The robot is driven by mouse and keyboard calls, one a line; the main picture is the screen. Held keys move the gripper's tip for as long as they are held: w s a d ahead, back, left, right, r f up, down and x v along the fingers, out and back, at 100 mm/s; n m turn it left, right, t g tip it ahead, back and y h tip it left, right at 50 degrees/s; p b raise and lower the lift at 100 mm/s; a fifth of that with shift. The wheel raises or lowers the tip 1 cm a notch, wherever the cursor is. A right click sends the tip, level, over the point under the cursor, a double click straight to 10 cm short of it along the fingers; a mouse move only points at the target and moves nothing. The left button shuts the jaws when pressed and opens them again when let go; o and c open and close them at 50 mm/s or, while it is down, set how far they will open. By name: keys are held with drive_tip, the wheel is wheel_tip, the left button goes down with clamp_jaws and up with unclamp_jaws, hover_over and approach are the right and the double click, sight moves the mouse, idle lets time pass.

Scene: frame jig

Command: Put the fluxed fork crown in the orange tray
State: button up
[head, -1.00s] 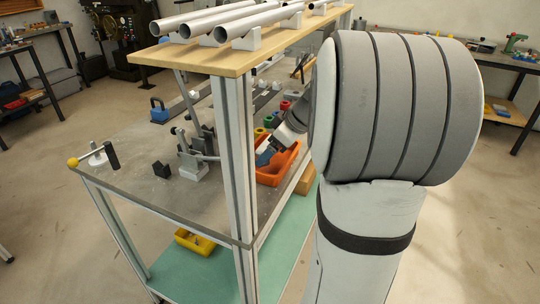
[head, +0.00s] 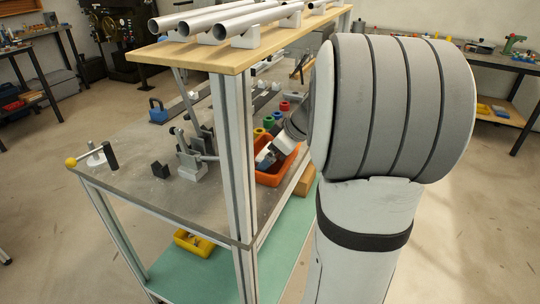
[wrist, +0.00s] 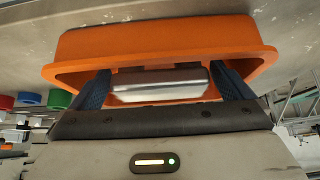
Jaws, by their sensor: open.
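The orange tray (head: 268,178) sits on the grey bench top behind the front post; its rim also shows in the wrist view (wrist: 160,38). My gripper (head: 265,158) points down into the tray, partly hidden by the post and by my own arm. In the wrist view its two blue fingers stand apart (wrist: 160,74), within the tray's opening. A shiny metal piece with a brownish part, which looks like the fork crown (wrist: 160,88), lies between the fingers. Whether it touches the fingers or the tray floor is hidden.
The upright post (head: 236,150) and the wooden shelf with tubes (head: 245,25) stand close to the tray. A wooden block (head: 305,180) is just right of it. Coloured rings (head: 269,122) lie behind. A clamp fixture (head: 192,160) stands to the left.

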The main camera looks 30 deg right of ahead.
drive_tip(key=shift+r, duration=0.3)
drive_tip(key=p+v, duration=0.1)
drive_tip(key=v, duration=1)
drive_tip(key=shift+s+r, duration=0.2)
drive_tip(key=shift+r, duration=0.15)
drive_tip(key=shift+d, duration=0.1)
